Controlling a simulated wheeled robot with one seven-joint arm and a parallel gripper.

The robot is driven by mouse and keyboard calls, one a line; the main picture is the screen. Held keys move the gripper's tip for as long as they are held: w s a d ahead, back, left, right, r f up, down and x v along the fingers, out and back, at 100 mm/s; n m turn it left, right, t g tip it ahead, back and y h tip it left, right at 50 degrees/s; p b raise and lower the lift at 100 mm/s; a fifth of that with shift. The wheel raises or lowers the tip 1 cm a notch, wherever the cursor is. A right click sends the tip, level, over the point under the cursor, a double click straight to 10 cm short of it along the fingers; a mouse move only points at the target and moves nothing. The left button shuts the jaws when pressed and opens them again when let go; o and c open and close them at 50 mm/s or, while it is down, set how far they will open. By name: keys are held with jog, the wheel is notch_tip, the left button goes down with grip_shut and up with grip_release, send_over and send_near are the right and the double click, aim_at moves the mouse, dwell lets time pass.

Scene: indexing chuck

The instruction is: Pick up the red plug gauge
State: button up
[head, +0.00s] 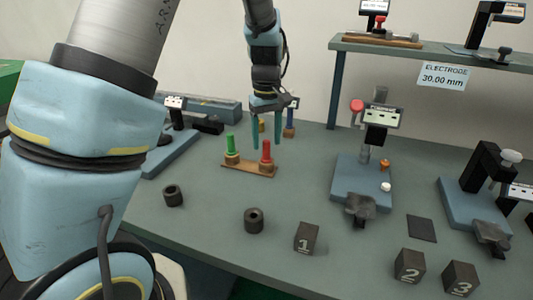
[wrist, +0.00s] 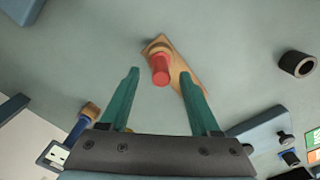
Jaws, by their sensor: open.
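The red plug gauge (head: 266,151) stands upright at the right end of a small wooden board (head: 248,168) on the bench. My gripper (head: 266,144) points down with its teal fingers spread, empty, around or just behind the top of the gauge in the head view. In the wrist view the red plug gauge (wrist: 160,72) lies in line with the gap between the fingertips (wrist: 159,74), with clear room on both sides. I cannot tell the exact height of the tips against it. A green plug gauge (head: 231,146) stands on the same board's left end.
A yellow plug (head: 262,124) and a blue plug (head: 289,125) stand behind my gripper. Two dark rings (head: 173,196) and (head: 254,220), numbered black blocks (head: 306,238) and a blue-based gauge stand (head: 350,172) are around. Bench in front of the board is mostly clear.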

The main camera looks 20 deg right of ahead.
aim_at(266, 155)
jog(key=shift+a+f+p, duration=0.1)
jog(key=shift+f+p, duration=0.3)
jog(key=shift+f, duration=1.4)
grip_shut()
